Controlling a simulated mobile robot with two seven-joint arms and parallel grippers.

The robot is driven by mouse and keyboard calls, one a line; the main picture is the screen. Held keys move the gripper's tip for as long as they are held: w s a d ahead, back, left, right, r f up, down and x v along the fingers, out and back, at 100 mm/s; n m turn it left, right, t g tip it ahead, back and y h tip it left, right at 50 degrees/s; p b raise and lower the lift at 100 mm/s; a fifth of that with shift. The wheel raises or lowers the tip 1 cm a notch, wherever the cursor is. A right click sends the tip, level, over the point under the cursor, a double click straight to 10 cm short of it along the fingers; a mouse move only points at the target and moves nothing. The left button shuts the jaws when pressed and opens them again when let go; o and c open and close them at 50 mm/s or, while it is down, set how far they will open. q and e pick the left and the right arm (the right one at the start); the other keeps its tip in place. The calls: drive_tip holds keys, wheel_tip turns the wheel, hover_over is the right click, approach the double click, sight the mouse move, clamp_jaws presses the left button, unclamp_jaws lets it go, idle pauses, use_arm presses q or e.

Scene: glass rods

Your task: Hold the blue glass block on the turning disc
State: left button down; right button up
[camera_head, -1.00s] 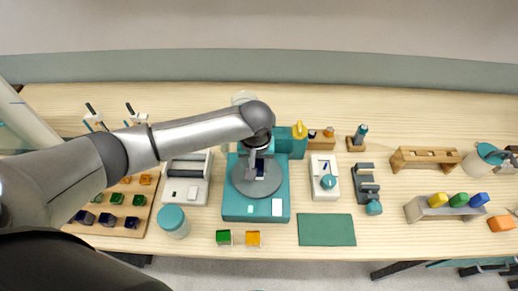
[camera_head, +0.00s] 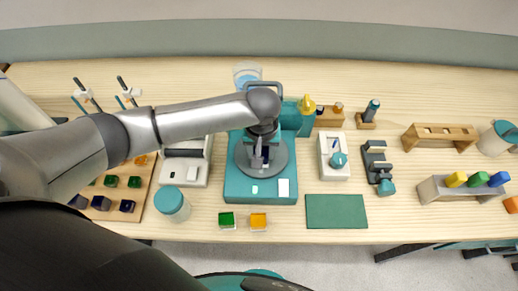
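The grey turning disc (camera_head: 281,165) sits on a teal machine base (camera_head: 235,188). My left gripper (camera_head: 262,160) points down over the middle of the disc. A small dark blue glass block (camera_head: 265,154) shows between its fingers, which appear closed on its sides. The block is at or just above the disc; I cannot tell whether it touches. The wrist and fingers hide part of the block and disc. My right gripper is not in view.
A green block (camera_head: 227,220) and an orange block (camera_head: 258,221) stand in front of the base. A teal-lidded jar (camera_head: 171,204) is front left. A tray of coloured blocks (camera_head: 145,198) lies further left. A green mat (camera_head: 336,211) and white device (camera_head: 333,170) are to the right.

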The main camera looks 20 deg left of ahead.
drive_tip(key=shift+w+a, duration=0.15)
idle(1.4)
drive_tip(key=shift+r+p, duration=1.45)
drive_tip(key=shift+p, duration=0.05)
idle(5.0)
